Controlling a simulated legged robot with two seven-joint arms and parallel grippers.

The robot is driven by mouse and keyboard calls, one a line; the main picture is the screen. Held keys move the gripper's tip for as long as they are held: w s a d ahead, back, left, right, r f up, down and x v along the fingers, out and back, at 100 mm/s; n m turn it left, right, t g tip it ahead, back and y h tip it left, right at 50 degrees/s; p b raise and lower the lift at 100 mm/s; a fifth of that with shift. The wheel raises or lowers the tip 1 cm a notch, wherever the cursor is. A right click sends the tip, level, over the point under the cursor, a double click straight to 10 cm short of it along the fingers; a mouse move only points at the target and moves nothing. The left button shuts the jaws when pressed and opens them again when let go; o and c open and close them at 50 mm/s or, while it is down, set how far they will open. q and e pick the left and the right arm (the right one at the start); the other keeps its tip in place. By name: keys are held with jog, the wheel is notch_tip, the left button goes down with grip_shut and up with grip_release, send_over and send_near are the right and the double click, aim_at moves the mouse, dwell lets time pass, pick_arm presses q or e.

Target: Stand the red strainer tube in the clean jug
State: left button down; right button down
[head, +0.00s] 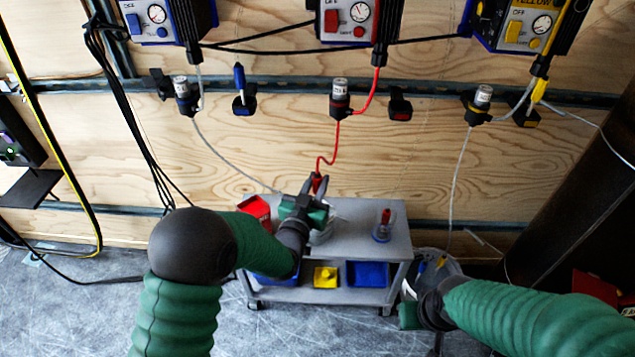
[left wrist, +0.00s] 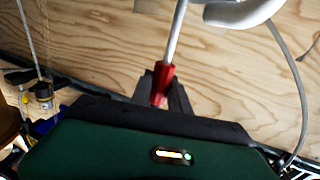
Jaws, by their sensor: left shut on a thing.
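My left gripper (head: 318,185) is above the grey cart and shut on the red strainer tube. In the left wrist view the red strainer (left wrist: 162,85) sits between the dark fingers, with a pale tube running up from it. In the head view the red hose (head: 320,162) comes down from the middle filter to the gripper. A pale jug (head: 322,237) stands on the cart just below the gripper, mostly hidden by it.
The grey cart (head: 350,215) also bears a red box (head: 254,208). Its lower shelf has a yellow item (head: 325,277) and a blue bin (head: 367,274). A clear container (head: 452,267) stands by my right gripper. Thin hoses hang from the wall filters.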

pick_arm(q)
jog(key=c, duration=1.2)
grip_release()
jog(key=shift+o, duration=0.2)
jog(key=shift+f, duration=0.1)
jog(key=p+v, duration=0.3)
jog(key=v, duration=1.4)
jog(key=shift+p, duration=0.4)
jog(key=shift+w, duration=0.15)
